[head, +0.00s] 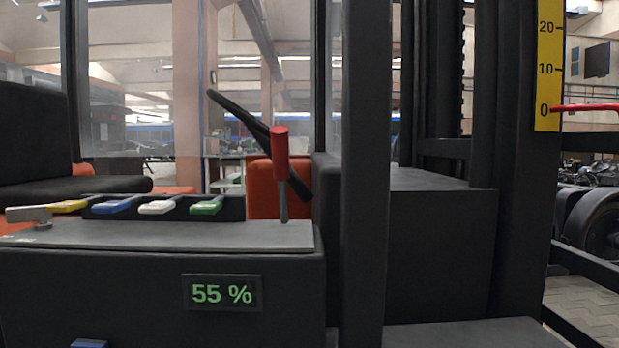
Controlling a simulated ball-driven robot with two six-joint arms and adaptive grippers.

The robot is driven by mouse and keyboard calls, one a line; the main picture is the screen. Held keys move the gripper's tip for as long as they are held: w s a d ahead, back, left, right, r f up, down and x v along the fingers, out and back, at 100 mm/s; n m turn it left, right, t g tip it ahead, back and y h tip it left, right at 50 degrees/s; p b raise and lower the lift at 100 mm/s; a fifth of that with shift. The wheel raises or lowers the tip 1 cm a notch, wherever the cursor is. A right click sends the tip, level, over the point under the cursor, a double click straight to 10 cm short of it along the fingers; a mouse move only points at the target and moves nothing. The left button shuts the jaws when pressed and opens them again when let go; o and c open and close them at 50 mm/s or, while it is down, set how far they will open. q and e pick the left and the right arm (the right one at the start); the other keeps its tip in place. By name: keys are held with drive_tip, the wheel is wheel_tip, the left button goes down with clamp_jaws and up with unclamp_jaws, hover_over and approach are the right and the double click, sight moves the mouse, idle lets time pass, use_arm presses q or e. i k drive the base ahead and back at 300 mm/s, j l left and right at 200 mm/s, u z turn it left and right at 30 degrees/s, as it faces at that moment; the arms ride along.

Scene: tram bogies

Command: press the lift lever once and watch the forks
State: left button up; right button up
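A lever with a red grip (280,153) stands upright on a grey shaft at the right end of the console (160,235). No label shows whether it is the lift lever. Several small paddles sit in a dark strip left of it: yellow (68,206), blue (113,206), white (157,207) and green (206,207). A yellow height scale (547,65) hangs on the mast (522,190), marked 0, 10 and 20. A red pointer (590,107) is level with about 0. The forks cannot be made out. Neither of my grippers is in view.
A green-lit display (222,293) on the console front reads 55 %. A grey handle (28,213) is at the console's left end. A black steering wheel (240,118) is behind the red lever. A dark post (365,175) stands right of the console. A black seat (35,140) is at left.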

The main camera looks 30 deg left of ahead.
sight(202, 208)
drive_tip(key=u, duration=1.4)
